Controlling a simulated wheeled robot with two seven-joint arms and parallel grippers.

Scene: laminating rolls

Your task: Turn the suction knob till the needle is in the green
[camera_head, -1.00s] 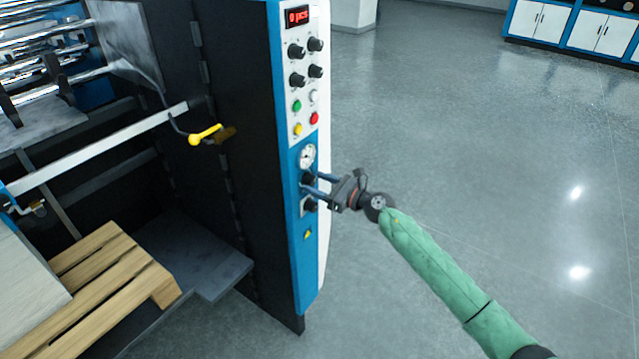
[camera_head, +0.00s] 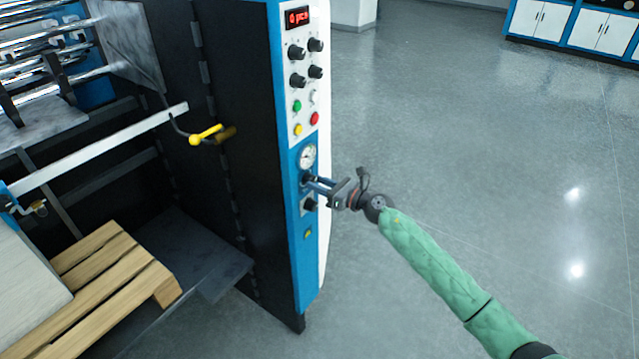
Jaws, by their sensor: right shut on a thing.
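The round white gauge (camera_head: 307,156) sits on the blue lower part of the machine's control panel; its needle is too small to read. Just below it is a dark knob (camera_head: 306,176), mostly covered by the fingers. My right gripper (camera_head: 312,181) reaches in from the right and is shut on this knob, fingers pointing at the panel. A second dark knob (camera_head: 308,204) sits below the fingers, apart from them. My left gripper is not in view.
Above are several black knobs (camera_head: 297,81), coloured buttons (camera_head: 297,106) and a red display (camera_head: 297,17). A yellow-handled lever (camera_head: 205,135) sticks out left of the panel. A wooden pallet (camera_head: 90,262) lies lower left. The floor (camera_head: 460,150) at right is clear.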

